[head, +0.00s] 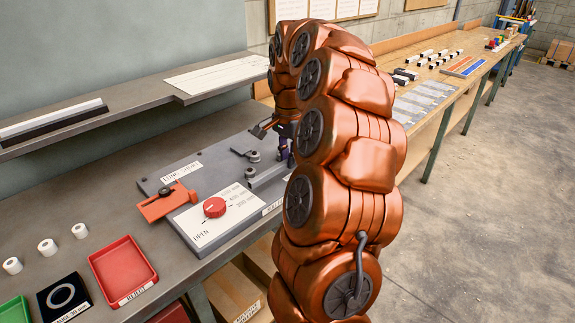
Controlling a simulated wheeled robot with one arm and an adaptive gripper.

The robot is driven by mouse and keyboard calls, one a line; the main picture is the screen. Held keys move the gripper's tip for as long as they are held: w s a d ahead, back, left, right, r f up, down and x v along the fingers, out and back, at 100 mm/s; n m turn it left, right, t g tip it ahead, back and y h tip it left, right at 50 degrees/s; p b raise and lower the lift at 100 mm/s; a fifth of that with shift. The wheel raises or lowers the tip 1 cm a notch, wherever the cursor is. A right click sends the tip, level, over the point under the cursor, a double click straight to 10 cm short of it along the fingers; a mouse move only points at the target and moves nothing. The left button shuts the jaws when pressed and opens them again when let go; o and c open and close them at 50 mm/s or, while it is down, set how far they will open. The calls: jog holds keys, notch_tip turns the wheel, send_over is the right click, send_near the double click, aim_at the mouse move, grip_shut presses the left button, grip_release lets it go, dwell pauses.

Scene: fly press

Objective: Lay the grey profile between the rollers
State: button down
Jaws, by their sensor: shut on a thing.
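My gripper (286,157) is over the far right part of the press plate (150,184), partly hidden behind my own arm. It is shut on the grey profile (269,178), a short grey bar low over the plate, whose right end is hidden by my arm. Small round grey rollers (253,156) stand on the plate just left of the gripper and behind the bar. I cannot tell whether the bar touches them or the plate.
A red dial (214,207) sits on a white panel marked OPEN. Beside it is an orange lever piece (163,201). A red tray (122,272), a black pad (63,297) and white rings (47,247) lie at left. A shelf (130,103) overhangs behind.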

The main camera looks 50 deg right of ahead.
aim_at(288, 176)
jog(key=shift+w, duration=0.15)
jog(key=shift+f+p, duration=0.5)
jog(key=shift+f, duration=1.25)
jog(key=shift+f, duration=0.25)
jog(key=c, duration=1.1)
grip_release()
jog(key=shift+c, duration=0.2)
jog(key=shift+r, duration=0.15)
jog(key=shift+r+b, duration=1.1)
jog(key=shift+r, duration=5)
